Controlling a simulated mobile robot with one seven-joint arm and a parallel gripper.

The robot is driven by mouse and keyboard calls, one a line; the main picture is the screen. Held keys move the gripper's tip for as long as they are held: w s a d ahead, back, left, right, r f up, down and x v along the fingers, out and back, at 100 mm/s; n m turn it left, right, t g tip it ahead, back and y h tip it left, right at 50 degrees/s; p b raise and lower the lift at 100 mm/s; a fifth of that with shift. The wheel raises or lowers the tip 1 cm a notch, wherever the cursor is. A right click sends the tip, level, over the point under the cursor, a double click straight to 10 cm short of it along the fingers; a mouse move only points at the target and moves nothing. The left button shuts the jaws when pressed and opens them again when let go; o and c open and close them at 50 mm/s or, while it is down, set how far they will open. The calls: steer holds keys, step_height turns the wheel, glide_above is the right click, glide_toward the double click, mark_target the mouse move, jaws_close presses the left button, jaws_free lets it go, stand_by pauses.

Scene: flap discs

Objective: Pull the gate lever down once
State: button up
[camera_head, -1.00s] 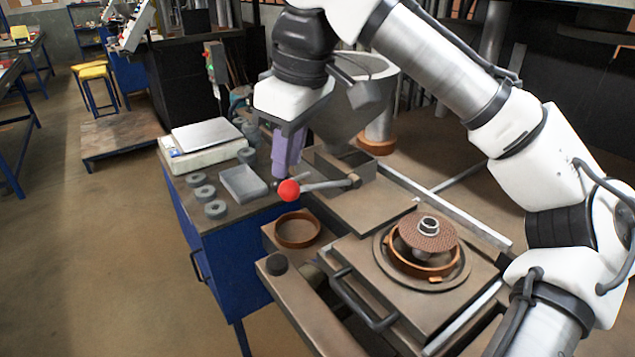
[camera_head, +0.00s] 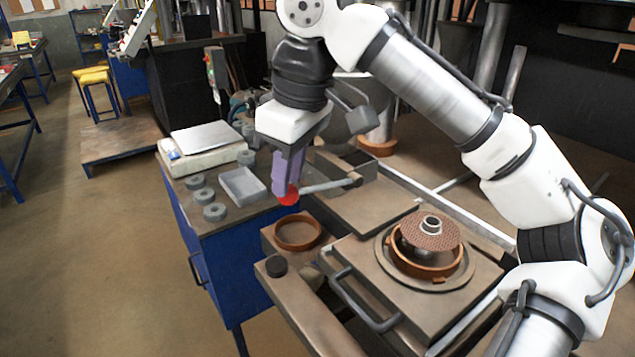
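The gate lever (camera_head: 328,186) is a grey rod with a red ball knob (camera_head: 290,196) at its left end. It runs from a pivot at the right beside the hopper (camera_head: 366,92) and lies near level, tilting slightly down toward the knob. My gripper (camera_head: 285,190) points down with its purple fingers at the knob, covering part of its left and upper side. I cannot tell whether the fingers hold the knob or only touch or stand in front of it. The gap between the fingers is not visible.
A blue cabinet (camera_head: 222,262) carries a scale (camera_head: 205,144), a grey tray (camera_head: 242,188) and several grey rings. A brown ring (camera_head: 298,232) lies below the knob. A round mould with a brown disc (camera_head: 432,233) sits on a plate at the right.

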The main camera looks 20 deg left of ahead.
steer(key=d+b+x, duration=0.1)
steer(key=b+x, duration=0.2)
steer(key=x, duration=0.3)
steer(key=shift+d+f, duration=0.15)
steer(key=shift+f, duration=0.25)
stand_by(0.4)
steer(key=p+v, duration=0.2)
steer(key=a+p+v, duration=0.1)
steer(key=p+v, duration=0.2)
steer(key=shift+r, duration=0.3)
steer(key=shift+a+p+v, duration=0.2)
steer(key=shift+p+v, duration=0.6)
steer(key=shift+v, duration=0.2)
steer(key=shift+a+v, duration=0.15)
steer(key=shift+v, duration=0.5)
steer(key=shift+a+v, duration=0.15)
steer(key=shift+v, duration=0.55)
steer(key=shift+w, duration=0.1)
